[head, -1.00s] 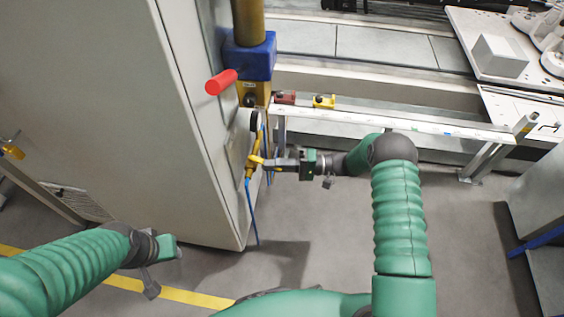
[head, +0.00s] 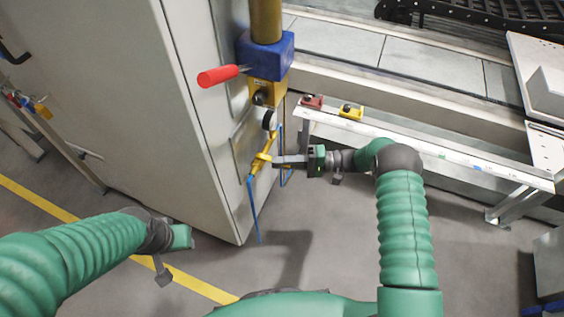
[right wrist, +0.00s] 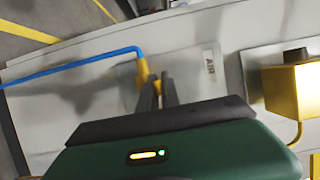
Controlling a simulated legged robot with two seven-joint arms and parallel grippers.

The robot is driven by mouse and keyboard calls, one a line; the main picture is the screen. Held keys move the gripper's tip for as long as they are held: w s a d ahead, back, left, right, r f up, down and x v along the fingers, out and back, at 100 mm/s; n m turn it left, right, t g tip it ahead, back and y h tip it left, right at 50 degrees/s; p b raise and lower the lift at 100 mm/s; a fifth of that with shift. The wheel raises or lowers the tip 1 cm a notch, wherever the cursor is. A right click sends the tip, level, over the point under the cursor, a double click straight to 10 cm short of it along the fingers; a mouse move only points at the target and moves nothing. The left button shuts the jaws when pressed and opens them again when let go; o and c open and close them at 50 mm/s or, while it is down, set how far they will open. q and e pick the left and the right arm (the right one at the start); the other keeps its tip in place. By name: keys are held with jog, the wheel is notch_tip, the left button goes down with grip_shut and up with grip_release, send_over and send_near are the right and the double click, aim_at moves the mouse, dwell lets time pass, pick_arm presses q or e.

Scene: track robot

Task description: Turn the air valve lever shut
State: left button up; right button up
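The air valve (head: 258,165) is a small yellow fitting beside the grey cabinet, with blue hose at its lower end. Its yellow body also shows in the right wrist view (right wrist: 142,74), by an "AIR" label (right wrist: 209,62). My right gripper (head: 276,160) reaches it from the right. In the right wrist view its two dark fingers (right wrist: 157,84) are close together, with a sliver of yellow, seemingly the lever, between them. The fingers hide most of the lever. My left gripper (head: 178,240) hangs away from the valve at lower left; its fingers are unclear.
A red handle (head: 218,76) sticks out left from a blue block (head: 266,55) above the valve. The grey cabinet (head: 120,100) stands close on the left. A rail (head: 440,150) with red and yellow boxes runs behind my right arm. The floor below is open.

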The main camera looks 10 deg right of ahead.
jog(key=shift+o, duration=0.9)
jog(key=shift+w+f, duration=0.1)
jog(key=shift+f, duration=0.1)
jog(key=shift+r, duration=0.1)
jog(key=shift+d, duration=0.15)
jog(key=s+d+p, duration=0.1)
jog(key=s+d, duration=0.1)
jog(key=d, duration=1.4)
jog(key=shift+s+d, duration=0.15)
jog(key=shift+d, duration=0.15)
